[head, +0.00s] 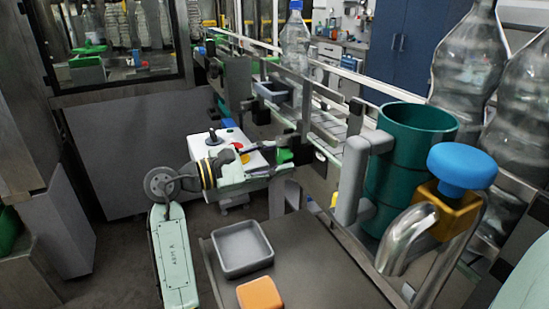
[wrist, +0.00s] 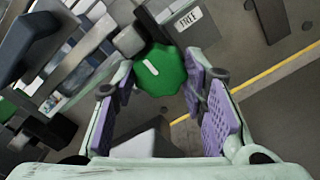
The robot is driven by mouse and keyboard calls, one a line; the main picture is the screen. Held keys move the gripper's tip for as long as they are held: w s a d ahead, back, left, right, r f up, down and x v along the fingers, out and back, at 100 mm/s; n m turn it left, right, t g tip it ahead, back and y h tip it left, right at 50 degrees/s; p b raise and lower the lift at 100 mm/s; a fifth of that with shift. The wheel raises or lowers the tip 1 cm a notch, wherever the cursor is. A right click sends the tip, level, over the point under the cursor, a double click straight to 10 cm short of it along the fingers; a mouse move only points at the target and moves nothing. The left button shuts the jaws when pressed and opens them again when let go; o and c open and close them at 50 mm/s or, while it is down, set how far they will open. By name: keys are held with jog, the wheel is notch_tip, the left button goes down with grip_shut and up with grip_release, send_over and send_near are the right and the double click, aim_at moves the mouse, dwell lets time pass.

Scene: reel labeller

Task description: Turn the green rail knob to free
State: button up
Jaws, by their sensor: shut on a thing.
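The green rail knob (wrist: 163,77) is in the upper middle of the wrist view, with a short white mark on its face. A white label reading FREE (wrist: 187,21) sits on a grey plate beyond it, up and to the right. My gripper (wrist: 160,82) has its purple-padded fingers on either side of the knob and is shut on it. In the head view my gripper (head: 275,167) reaches right to the rail; only a bit of the green knob (head: 285,155) shows past the fingers.
A conveyor with guide rails (head: 320,118) runs to the back, carrying a clear bottle (head: 295,42). A grey tray (head: 242,248) and an orange block (head: 260,293) are on the dark table in front. A teal cylinder (head: 410,155) and a blue knob (head: 462,167) stand at right.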

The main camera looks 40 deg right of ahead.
jog(key=o, duration=1.2)
jog(key=shift+c, duration=0.2)
jog(key=v, duration=1.2)
jog(key=shift+w, duration=0.1)
